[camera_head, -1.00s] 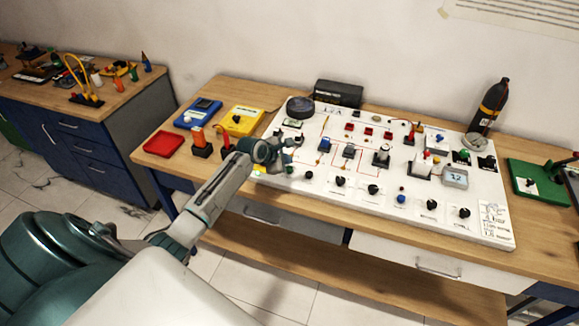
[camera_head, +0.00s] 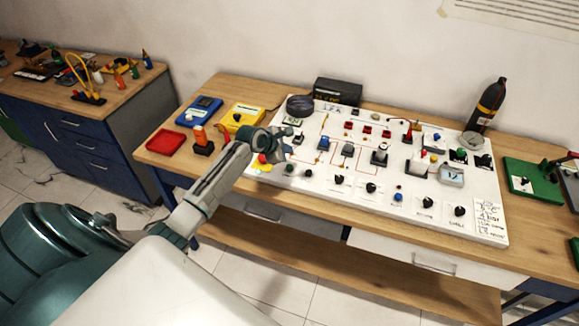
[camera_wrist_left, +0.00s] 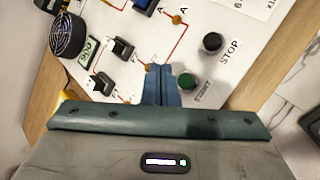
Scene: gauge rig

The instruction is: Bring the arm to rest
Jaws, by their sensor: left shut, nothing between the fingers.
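My left gripper (camera_head: 290,140) is over the left end of the white panel (camera_head: 320,175) on the wooden bench. In the left wrist view the fingers (camera_wrist_left: 161,82) are together, with nothing between them. They are beside a green button (camera_wrist_left: 187,82) on the panel; I cannot tell if they touch it. A black STOP button (camera_wrist_left: 212,42) and black switches (camera_wrist_left: 122,48) show nearby. My right gripper is not in view.
A red tray (camera_head: 166,142), an orange-topped black block (camera_head: 202,140), and blue (camera_head: 198,111) and yellow (camera_head: 239,118) meters lie left of the panel. A dark bottle (camera_head: 486,104) stands behind its right end. A second bench (camera_head: 80,110) is at the left.

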